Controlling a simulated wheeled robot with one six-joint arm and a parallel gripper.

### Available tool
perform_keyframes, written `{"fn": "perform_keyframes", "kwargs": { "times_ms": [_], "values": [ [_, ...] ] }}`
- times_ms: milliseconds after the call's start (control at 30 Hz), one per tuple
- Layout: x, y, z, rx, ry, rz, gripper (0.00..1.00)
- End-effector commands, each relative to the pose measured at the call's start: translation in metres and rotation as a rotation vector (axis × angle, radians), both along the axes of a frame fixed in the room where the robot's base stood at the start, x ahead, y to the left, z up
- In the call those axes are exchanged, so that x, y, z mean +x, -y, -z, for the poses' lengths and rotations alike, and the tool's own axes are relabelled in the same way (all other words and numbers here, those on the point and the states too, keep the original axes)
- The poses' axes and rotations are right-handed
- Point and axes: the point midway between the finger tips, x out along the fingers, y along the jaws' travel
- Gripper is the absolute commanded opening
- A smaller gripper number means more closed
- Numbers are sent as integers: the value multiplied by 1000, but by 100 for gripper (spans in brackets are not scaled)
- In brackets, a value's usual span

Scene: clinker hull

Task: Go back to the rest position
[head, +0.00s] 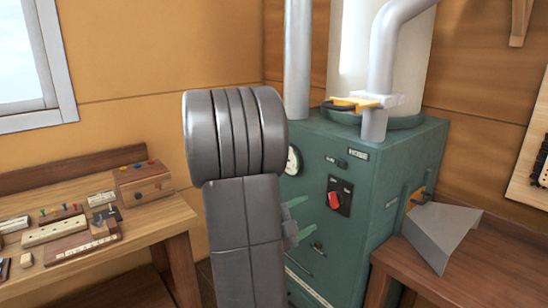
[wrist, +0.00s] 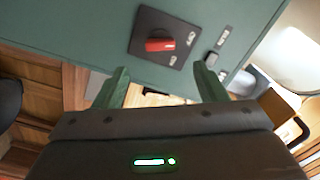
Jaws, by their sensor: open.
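My gripper (wrist: 162,88) shows in the wrist view with its two green fingers spread apart and nothing between them. In the head view, my grey arm stands in the middle, and the green fingers (head: 292,222) show just to its right, in front of the green cabinet (head: 375,170). The cabinet's red switch (head: 334,200) on a black plate is to the right of the fingers. In the wrist view the red switch (wrist: 160,45) lies beyond the fingertips, apart from them. Part of the cabinet front is hidden by my arm.
A wooden bench (head: 150,222) at the left holds several small blocks and boxes. A brown table (head: 480,262) at the right bears a grey metal chute (head: 440,236). Pipes (head: 384,70) and a white cylinder rise above the cabinet.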

Motion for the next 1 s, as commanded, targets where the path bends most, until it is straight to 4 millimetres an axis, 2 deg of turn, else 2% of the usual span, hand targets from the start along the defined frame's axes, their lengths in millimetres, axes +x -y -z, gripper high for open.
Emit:
{"fn": "perform_keyframes", "kwargs": {
  "times_ms": [300, 500, 700, 1000],
  "values": [
    [35, 48, -1, 0, 0, 4, 65],
    [53, 70, -1, 1, 0, 3, 65],
    [62, 80, 0, 1, 1, 1, 65],
    [62, 80, 0, 5, 6, 0, 65]
  ]
}}
